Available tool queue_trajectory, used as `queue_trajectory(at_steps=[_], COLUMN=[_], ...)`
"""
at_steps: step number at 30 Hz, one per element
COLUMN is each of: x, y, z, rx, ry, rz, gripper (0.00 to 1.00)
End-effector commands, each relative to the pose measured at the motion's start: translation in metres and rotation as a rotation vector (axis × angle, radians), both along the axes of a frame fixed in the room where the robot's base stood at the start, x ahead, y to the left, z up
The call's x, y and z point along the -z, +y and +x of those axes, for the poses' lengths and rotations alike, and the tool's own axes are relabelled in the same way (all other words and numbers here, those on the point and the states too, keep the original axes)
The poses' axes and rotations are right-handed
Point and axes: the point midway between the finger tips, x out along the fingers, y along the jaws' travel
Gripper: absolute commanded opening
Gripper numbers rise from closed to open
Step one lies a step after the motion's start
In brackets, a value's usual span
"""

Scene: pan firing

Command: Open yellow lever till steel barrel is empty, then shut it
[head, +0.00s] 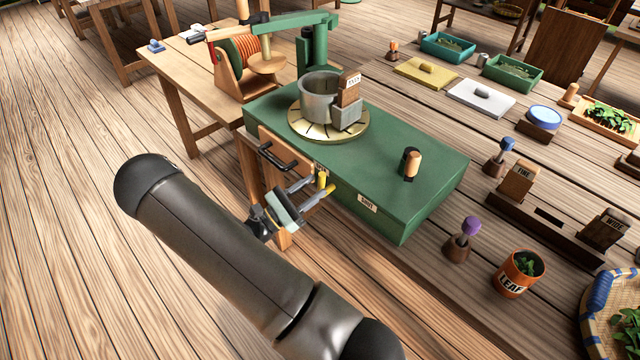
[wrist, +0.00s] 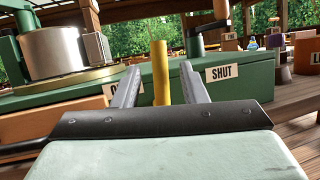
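The yellow lever (head: 322,178) stands upright at the front of the green bench box; it also shows in the wrist view (wrist: 160,72). My gripper (head: 318,190) is open around it, one finger on each side. In the wrist view a gap shows between the lever and each finger (wrist: 158,88). The steel barrel (head: 313,95) sits on a round brass plate on the green box; its inside is too dark to read. A SHUT label (wrist: 222,72) is right of the lever.
A black bar handle (head: 277,158) on a wooden panel lies just left of my gripper. A wooden block with a label (head: 349,88) stands beside the barrel. A dark peg with a wooden top (head: 411,163) stands on the green box. The floor at left is clear.

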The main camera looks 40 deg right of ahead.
Motion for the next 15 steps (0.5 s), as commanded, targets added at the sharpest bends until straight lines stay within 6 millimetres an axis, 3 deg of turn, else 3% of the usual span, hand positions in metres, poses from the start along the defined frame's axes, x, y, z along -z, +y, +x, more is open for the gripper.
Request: queue_trajectory(at_steps=[9,15], x=[0.033,0.046], y=[0.075,0.11], z=[0.009,0.012], rx=[-0.006,-0.005], ry=[-0.001,-0.001], rz=[0.002,0.002], gripper=[0.39,0.39])
